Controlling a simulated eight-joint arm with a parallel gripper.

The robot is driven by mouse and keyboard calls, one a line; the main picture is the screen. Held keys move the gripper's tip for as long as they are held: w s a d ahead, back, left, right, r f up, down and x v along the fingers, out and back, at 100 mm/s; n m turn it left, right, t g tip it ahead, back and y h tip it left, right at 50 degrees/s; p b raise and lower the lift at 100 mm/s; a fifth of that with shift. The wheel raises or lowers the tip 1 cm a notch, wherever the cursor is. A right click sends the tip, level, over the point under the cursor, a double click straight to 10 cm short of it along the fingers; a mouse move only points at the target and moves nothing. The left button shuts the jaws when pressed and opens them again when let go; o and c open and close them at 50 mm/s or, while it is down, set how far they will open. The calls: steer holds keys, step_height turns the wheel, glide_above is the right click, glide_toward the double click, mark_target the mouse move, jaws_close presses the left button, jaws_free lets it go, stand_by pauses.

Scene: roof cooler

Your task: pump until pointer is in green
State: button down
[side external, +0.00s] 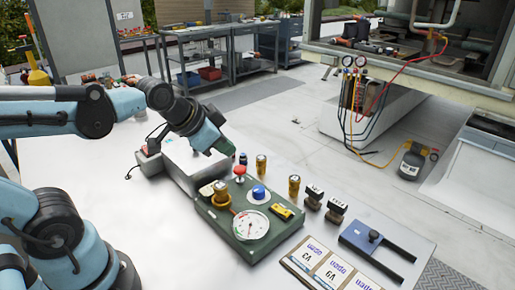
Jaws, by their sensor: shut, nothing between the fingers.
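A green box (240,237) sits on the light work table. Its top carries a round white gauge (252,225) at the front; the pointer and any green band are too small to read. A red mushroom knob (239,170) stands at the box's back edge, a blue knob (259,192) in the middle, a brass fitting (221,192) at the left, and a yellow part (283,213) at the right. I cannot tell which of these is the pump. My gripper (226,150) is shut and empty, above and behind the red knob, apart from it.
Brass cylinders (294,186) and dark blocks (336,210) stand right of the box. A blue tool with dark prongs (372,242) and labelled cards (318,268) lie at the front right. A grey case (182,158) is behind the box. A hose-fitted gauge set (354,90) stands farther back.

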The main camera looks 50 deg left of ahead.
mark_target(241, 168)
steer(key=w+a+r+m+t, duration=0.1)
steer(key=w+a+r+m, duration=0.1)
steer(key=w+m, duration=0.2)
steer(key=shift+w+a+r+y, duration=0.25)
steer(key=shift+w+r+y, duration=0.15)
steer(key=shift+w, duration=0.15)
steer(key=shift+f, duration=0.1)
steer(key=shift+f, duration=4.35)
steer(key=shift+f, duration=0.2)
steer(key=shift+f, duration=0.25)
steer(key=shift+f, duration=1.2)
steer(key=shift+r, duration=1.65)
